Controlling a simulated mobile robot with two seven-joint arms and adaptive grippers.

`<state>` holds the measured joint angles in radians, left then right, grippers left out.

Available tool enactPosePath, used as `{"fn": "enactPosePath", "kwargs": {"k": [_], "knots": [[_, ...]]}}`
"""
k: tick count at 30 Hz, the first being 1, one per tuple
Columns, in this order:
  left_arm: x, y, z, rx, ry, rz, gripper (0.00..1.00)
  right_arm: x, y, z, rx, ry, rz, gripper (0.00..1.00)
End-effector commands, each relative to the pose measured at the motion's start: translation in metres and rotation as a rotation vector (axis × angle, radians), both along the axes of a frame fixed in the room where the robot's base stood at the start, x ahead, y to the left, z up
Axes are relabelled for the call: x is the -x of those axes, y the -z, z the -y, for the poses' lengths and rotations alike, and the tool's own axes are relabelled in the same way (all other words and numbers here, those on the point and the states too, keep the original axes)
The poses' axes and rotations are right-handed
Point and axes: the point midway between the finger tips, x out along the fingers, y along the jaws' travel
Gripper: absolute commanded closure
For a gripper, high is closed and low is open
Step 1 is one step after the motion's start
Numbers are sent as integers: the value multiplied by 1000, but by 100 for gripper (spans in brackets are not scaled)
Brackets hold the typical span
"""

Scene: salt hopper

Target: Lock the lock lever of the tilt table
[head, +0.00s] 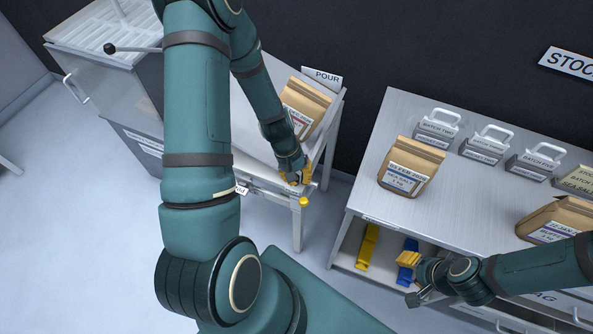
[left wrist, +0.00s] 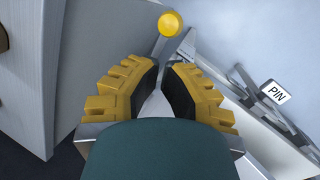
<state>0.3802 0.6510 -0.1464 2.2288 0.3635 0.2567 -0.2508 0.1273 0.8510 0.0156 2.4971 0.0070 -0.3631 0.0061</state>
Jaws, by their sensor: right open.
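The tilt table (head: 262,184) stands left of centre in the head view, with a paper bag (head: 304,107) on it. A yellow ball knob (head: 304,202), seemingly the end of the lock lever, is at the table's front corner. It also shows in the left wrist view (left wrist: 170,24), just beyond my left fingertips; its shaft is mostly hidden. My left gripper (head: 300,180) is just above the knob in the picture. My right gripper (head: 406,268) is open and empty near the bench's lower shelf.
The bench (head: 372,150) on the right carries bags and several handled batch weights (head: 438,125). Yellow (head: 367,247) and blue (head: 409,247) items lie on its shelf. Floor between table and bench is clear.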

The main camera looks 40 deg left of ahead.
Motion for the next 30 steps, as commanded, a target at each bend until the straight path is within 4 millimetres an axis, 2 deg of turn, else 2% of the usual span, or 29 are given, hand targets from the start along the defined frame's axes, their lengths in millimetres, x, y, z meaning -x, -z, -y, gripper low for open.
{"fn": "enactPosePath", "kwargs": {"k": [1, 3, 9, 30], "knots": [[1, 11, 3, 1, 0, -3, 100, 1, 4, 0, 0, -1, -2, 53], [0, 21, 7, 1, 1, -2, 100, 2, 6, 0, 0, -2, -3, 53], [-1, 39, 13, -1, -1, 0, 100, 3, 9, 0, -2, -5, -7, 53], [-1, 46, 15, -1, -1, 2, 100, 4, 14, -1, -2, -7, -10, 53]]}}
